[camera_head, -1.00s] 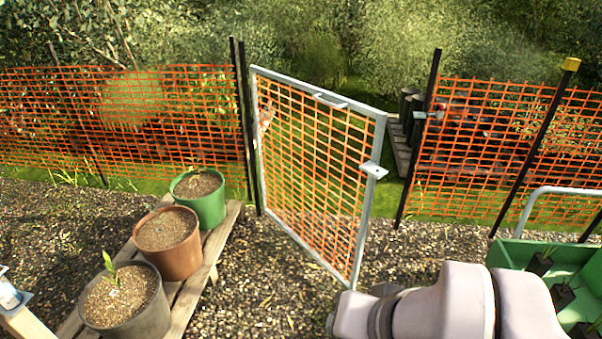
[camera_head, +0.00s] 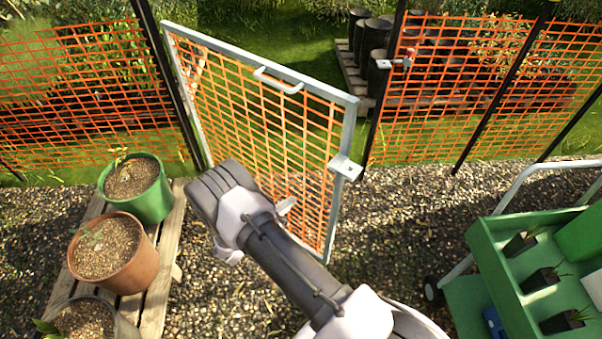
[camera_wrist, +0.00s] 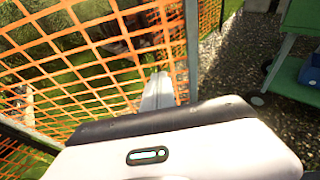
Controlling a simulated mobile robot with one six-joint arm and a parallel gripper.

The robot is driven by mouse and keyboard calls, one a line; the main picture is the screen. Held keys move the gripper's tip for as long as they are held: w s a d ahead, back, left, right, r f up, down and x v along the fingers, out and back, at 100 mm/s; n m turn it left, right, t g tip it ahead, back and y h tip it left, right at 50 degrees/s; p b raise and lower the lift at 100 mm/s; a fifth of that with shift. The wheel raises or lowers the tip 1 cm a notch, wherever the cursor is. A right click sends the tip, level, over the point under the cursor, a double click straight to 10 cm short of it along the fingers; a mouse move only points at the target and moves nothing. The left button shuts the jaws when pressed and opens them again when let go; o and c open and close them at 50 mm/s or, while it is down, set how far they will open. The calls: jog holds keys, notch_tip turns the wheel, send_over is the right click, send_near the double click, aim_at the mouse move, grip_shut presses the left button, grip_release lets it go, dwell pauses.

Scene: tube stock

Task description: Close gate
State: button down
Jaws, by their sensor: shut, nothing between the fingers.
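The gate is a grey metal frame (camera_head: 352,125) filled with orange mesh. It hangs at its left side by a dark post and stands ajar, its right edge swung toward me, apart from the right post (camera_head: 385,90). A pale handle (camera_head: 278,80) sits on its top bar and a latch plate (camera_head: 345,168) on its right edge. A catch with a red part (camera_head: 405,59) is on the right post. My gripper (camera_head: 286,206) is shut and empty in front of the mesh. In the wrist view its fingers (camera_wrist: 159,82) point at the mesh beside the frame upright (camera_wrist: 192,45); contact is unclear.
Potted plants, including a green pot (camera_head: 150,200) and a terracotta pot (camera_head: 120,265), stand on a wooden pallet (camera_head: 165,255) at left. A green cart (camera_head: 480,250) with seedlings is at right. Gravel lies between; dark pots stand beyond the fence.

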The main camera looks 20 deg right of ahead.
aim_at(319, 180)
jog(key=b+x, duration=0.1)
jog(key=x, duration=0.3)
jog(key=b+x, duration=0.2)
jog(key=x, duration=0.2)
jog(key=b+x, duration=0.1)
jog(key=x, duration=0.3)
jog(key=shift+s+d+r, duration=0.15)
jog(key=shift+d+r, duration=0.1)
jog(key=shift+d, duration=0.2)
jog(key=shift+w+d+r, duration=0.1)
jog(key=shift+w+d, duration=0.15)
jog(key=shift+d, duration=0.05)
jog(key=shift+d, duration=0.1)
